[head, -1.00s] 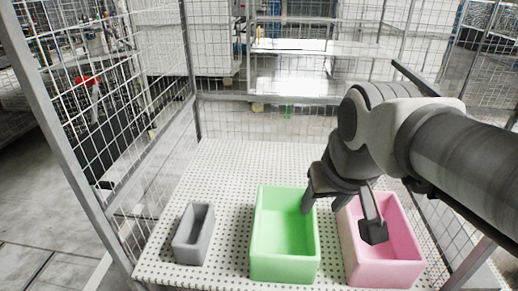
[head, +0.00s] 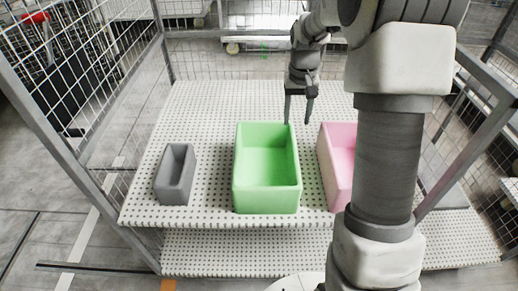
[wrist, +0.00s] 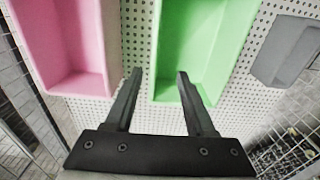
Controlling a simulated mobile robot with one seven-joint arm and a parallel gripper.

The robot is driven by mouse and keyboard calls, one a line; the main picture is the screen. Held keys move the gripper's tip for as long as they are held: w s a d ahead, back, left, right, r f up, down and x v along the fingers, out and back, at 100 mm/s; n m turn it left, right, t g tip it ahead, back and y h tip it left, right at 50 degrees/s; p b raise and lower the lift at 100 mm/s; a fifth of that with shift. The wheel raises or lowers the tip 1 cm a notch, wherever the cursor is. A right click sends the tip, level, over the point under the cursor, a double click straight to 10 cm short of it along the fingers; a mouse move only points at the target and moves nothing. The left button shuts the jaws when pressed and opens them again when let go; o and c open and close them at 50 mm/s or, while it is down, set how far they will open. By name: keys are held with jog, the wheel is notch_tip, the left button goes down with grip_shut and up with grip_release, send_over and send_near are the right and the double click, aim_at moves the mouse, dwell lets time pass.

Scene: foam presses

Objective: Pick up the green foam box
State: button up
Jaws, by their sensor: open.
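The green foam box (head: 266,200) is an open-topped tub standing upright on a white perforated shelf (head: 208,110), between a grey box and a pink one. In the wrist view the green box (wrist: 213,45) fills the upper middle. My gripper (head: 297,121) is open and empty, fingers pointing down near the box's back right corner. In the wrist view my gripper (wrist: 160,74) has one finger over the gap beside the pink box and the other overlapping the green box's end. I cannot tell the fingers' height above the rim or whether they touch it.
The small grey box (head: 175,178) stands left with a gap. The pink box (head: 338,165) stands close on the right, partly hidden by my arm. Wire mesh panels (head: 100,80) enclose the shelf at the left and back. The shelf behind the boxes is clear.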

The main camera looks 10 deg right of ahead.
aim_at(294, 151)
jog(key=f, duration=0.4)
jog(key=f+b, duration=0.1)
jog(key=f, duration=0.4)
jog(key=w+f, duration=0.1)
jog(key=f, duration=0.4)
jog(key=shift+d+f, duration=0.25)
jog(key=shift+d, duration=0.15)
jog(key=shift+w+d+f+b, duration=0.1)
jog(key=shift+d+f+b, duration=0.1)
jog(key=shift+f, duration=1.15)
jog(key=shift+w+d+f+b, duration=0.1)
jog(key=shift+f+b, duration=0.05)
jog(key=shift+f, duration=1.2)
jog(key=shift+c, duration=0.2)
grip_shut()
